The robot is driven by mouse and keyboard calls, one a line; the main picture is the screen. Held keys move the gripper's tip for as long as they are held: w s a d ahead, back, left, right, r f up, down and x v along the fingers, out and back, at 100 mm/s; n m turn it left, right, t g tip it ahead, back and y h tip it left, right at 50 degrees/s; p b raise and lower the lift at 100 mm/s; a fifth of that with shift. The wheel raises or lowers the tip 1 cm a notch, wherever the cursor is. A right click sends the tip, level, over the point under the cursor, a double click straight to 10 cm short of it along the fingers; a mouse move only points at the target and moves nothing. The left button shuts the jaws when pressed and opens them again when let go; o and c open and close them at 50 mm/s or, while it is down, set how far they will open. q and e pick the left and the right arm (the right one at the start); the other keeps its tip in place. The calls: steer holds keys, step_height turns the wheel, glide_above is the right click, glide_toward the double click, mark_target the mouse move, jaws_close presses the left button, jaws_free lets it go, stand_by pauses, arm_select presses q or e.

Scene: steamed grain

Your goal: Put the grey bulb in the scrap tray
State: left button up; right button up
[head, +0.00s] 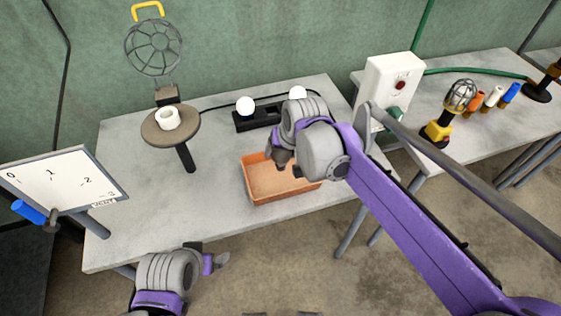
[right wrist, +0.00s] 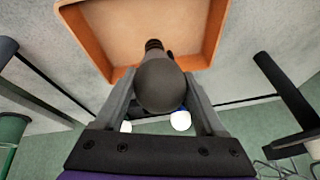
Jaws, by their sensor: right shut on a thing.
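The grey bulb (right wrist: 160,88) is held between the two fingers of my right gripper (right wrist: 158,78) in the right wrist view, its dark threaded base pointing toward the tray. The scrap tray (right wrist: 92,40) is an orange open box beneath it; its bottom looks empty where it shows. In the head view the tray (head: 247,182) sits near the table's front edge, and my right gripper (head: 280,158) is over its back part, hiding the bulb. My left gripper (head: 212,262) is empty in front of the table's edge; its finger opening is unclear.
A black holder (head: 243,125) with two white bulbs (head: 245,105) stands behind the tray. A caged lamp (head: 153,50) and a round stand (head: 152,136) bearing a white ring are at left. A white switch box (head: 390,80) stands right.

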mark_target(281, 160)
steer(key=shift+f, duration=1.9)
steer(key=shift+f+b, duration=0.2)
steer(key=shift+b, duration=0.15)
steer(key=o, duration=1.4)
steer(key=shift+c, duration=0.2)
steer(key=shift+r, duration=0.1)
steer(key=shift+r, duration=0.25)
steer(key=p+v, duration=0.2)
steer(key=v, duration=1)
steer(key=s+d+f+h, duration=0.1)
steer(key=s+d+f, duration=0.6)
steer(key=s, duration=0.3)
steer(key=s+d+f+m+h, duration=0.1)
steer(key=s+d+f, duration=0.7)
steer(key=s, duration=0.1)
steer(key=shift+s+d+t, duration=0.3)
steer(key=shift+s+t, duration=0.1)
